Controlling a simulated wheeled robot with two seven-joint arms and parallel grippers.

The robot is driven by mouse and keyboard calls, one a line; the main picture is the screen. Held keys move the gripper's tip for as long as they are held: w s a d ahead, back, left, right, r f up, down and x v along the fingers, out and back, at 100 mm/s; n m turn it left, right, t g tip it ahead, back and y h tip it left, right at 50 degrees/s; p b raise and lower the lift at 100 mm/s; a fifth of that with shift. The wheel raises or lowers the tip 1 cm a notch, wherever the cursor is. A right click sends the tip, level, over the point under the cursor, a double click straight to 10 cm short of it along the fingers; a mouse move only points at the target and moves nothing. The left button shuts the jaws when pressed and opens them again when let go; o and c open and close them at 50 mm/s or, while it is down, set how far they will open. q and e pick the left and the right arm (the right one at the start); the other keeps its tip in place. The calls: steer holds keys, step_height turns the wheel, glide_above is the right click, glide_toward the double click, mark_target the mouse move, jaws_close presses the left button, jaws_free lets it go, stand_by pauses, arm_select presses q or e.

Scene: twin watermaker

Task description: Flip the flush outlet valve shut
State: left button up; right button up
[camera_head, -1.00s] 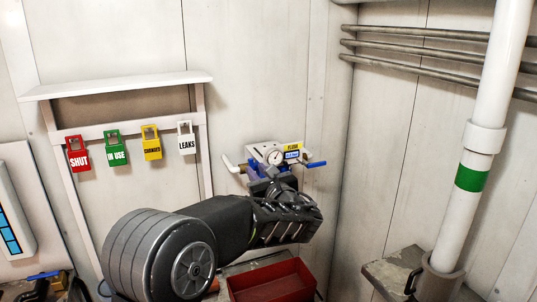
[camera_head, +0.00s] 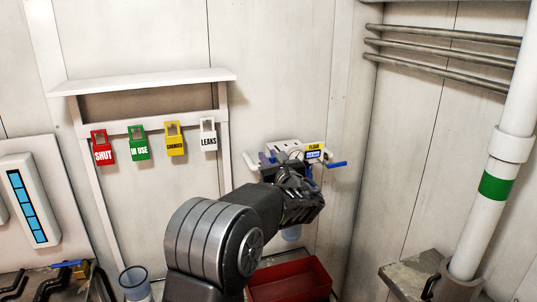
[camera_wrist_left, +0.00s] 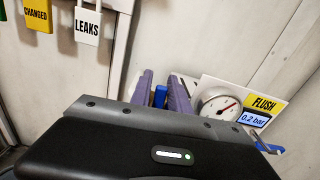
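The flush unit (camera_head: 290,146) is mounted on the back wall, with a yellow FLUSH label and a round gauge. In the left wrist view its display (camera_wrist_left: 254,119) reads 0.2 bar. A blue lever (camera_head: 337,164) sticks out at its right side. My left gripper (camera_head: 267,160) is at the unit's left front; its wrist hides much of the unit's lower part. In the left wrist view, its two purple fingers (camera_wrist_left: 162,90) stand apart with a blue piece (camera_wrist_left: 160,97) between them. I cannot tell whether they touch it. My right gripper is not in view.
Tags marked SHUT (camera_head: 102,150), IN USE (camera_head: 139,147), CHANGED (camera_head: 175,143) and LEAKS (camera_head: 208,138) hang on a rack left of the unit. A red bin (camera_head: 292,284) sits below my arm. A white pipe (camera_head: 497,170) stands at the right.

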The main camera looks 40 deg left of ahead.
arm_select(q)
steer(key=shift+w+a, duration=0.25)
steer(key=shift+a, duration=0.15)
steer(key=shift+c, duration=0.3)
jaws_close()
